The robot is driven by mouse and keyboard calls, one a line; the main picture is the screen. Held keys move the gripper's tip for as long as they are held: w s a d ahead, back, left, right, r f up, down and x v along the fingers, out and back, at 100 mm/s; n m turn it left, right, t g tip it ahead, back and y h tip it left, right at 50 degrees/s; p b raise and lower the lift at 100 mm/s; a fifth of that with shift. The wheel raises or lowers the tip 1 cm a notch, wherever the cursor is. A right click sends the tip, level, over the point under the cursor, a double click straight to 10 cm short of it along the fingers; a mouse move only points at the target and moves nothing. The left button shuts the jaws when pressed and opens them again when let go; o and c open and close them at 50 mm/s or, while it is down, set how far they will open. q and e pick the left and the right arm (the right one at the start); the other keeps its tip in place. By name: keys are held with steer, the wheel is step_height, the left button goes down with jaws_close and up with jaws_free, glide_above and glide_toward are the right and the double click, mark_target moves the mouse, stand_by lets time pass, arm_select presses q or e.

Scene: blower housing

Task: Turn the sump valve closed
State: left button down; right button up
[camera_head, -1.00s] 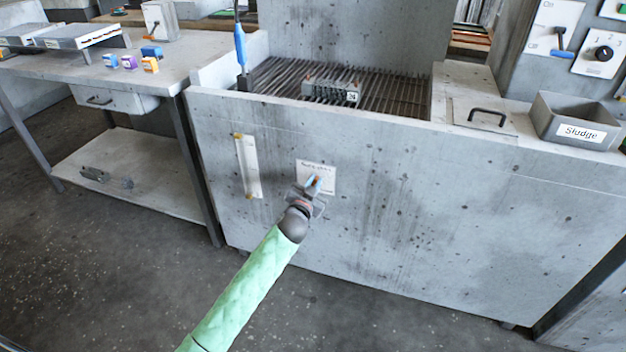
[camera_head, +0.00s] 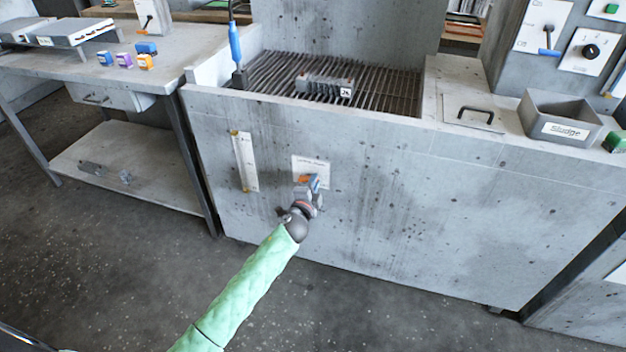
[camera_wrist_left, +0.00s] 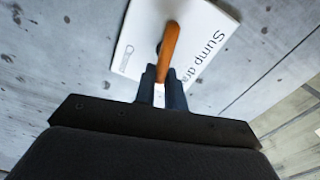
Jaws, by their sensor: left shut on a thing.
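The sump valve has an orange lever (camera_wrist_left: 169,50) on a white plate (camera_wrist_left: 190,22) lettered "Sump dra…", the rest hidden. In the head view the plate (camera_head: 323,172) is on the front wall of the concrete tank, and the orange of the lever (camera_head: 305,180) shows just beyond my fingers. My left gripper (camera_head: 308,186) is at the plate, shut on the lever. In the left wrist view the gripper's fingers (camera_wrist_left: 163,88) close around the lever's near end, and the lever tilts slightly to the right at its far end. My right gripper is not in view.
A sight gauge (camera_head: 244,162) is left of the plate. The tank's top has a grate (camera_head: 385,85) with a grey part (camera_head: 325,86) on it. A sludge bin (camera_head: 563,118) stands at right. A workbench (camera_head: 60,65) is at left. Floor in front is clear.

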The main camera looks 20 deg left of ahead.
arm_select(q)
steer(key=shift+d+f+m, duration=0.1)
steer(key=shift+f+m, duration=0.05)
steer(key=shift+m, duration=0.6)
steer(key=shift+f+m, duration=0.15)
steer(key=shift+m, duration=0.6)
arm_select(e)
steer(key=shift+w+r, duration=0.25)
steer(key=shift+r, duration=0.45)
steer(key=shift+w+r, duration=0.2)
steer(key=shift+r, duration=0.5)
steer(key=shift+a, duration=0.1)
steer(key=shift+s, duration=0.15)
arm_select(q)
steer(key=c, duration=1.5)
jaws_free()
steer(key=shift+o, duration=0.2)
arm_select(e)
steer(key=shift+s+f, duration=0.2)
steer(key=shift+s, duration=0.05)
